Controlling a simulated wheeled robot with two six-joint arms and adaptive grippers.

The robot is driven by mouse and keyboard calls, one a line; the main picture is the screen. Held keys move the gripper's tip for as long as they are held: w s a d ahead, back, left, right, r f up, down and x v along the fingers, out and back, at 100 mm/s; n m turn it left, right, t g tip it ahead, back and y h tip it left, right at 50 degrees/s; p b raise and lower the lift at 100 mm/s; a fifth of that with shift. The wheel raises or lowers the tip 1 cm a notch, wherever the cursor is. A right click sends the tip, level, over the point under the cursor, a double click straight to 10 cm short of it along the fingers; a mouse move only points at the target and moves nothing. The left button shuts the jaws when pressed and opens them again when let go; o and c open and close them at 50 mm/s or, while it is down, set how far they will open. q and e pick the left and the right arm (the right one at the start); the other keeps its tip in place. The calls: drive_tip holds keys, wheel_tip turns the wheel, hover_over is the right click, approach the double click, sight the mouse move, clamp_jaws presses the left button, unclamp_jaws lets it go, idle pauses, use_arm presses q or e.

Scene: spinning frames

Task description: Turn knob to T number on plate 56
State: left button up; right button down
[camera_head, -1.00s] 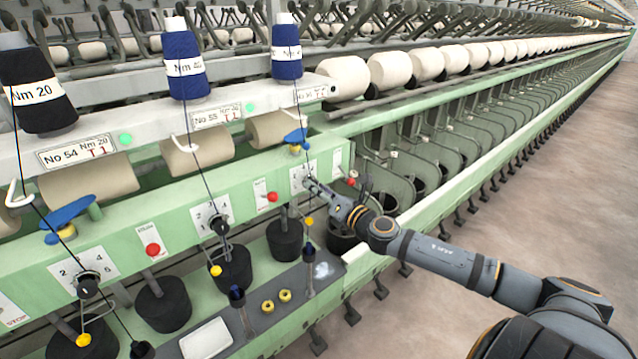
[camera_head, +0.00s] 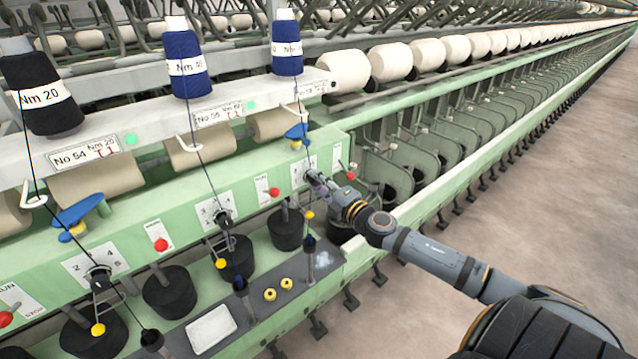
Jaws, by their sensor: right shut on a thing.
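My right gripper (camera_head: 316,180) reaches in from the lower right and is shut at the rightmost white dial plate (camera_head: 297,173) on the green panel. The black knob there is mostly hidden behind the fingers, and its pointing direction cannot be told. The dial's numbers are also partly covered. The number plate (camera_head: 311,90) above this station, under the right blue bobbin (camera_head: 287,46), is too small and partly blocked to read surely. To its left are a plate reading No 55 (camera_head: 218,115) and a plate reading No 54 with T 1 (camera_head: 84,153). My left gripper is out of view.
Other dial knobs sit on the panel at the middle (camera_head: 222,217) and left (camera_head: 98,273). A red button (camera_head: 351,177) is just right of my gripper, another (camera_head: 274,192) to its left. A grey shelf (camera_head: 255,314) lies below. The floor at right is clear.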

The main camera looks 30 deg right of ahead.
drive_tip(key=m, duration=0.6)
drive_tip(key=shift+m, duration=0.3)
idle(0.4)
drive_tip(key=c, duration=1)
unclamp_jaws()
